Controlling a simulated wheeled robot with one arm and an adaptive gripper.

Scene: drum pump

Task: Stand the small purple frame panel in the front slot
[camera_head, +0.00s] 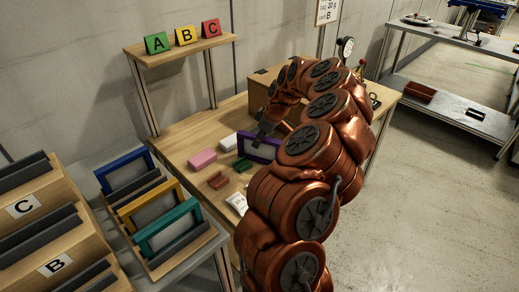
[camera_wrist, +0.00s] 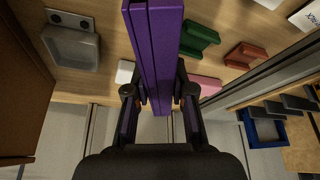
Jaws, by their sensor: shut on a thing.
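The small purple frame panel (camera_head: 258,149) is in my gripper (camera_head: 265,135), held by its edge above the wooden table. In the wrist view the purple panel (camera_wrist: 157,40) runs edge-on between the two dark fingers of my gripper (camera_wrist: 160,92). My arm hides part of the panel's right side in the head view. A slotted wooden rack (camera_head: 186,257) at lower left holds a blue frame (camera_head: 125,172), a yellow frame (camera_head: 150,207) and a teal frame (camera_head: 168,228), all leaning back. I cannot tell which slot is the front one.
A stepped wooden stand with cards C (camera_head: 23,206) and B (camera_head: 55,263) is left of the rack. A pink block (camera_head: 202,159), a white block (camera_head: 228,143), a red-brown block (camera_head: 218,181) and a green block (camera_head: 243,165) lie on the table. A shelf (camera_head: 180,46) rises behind.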

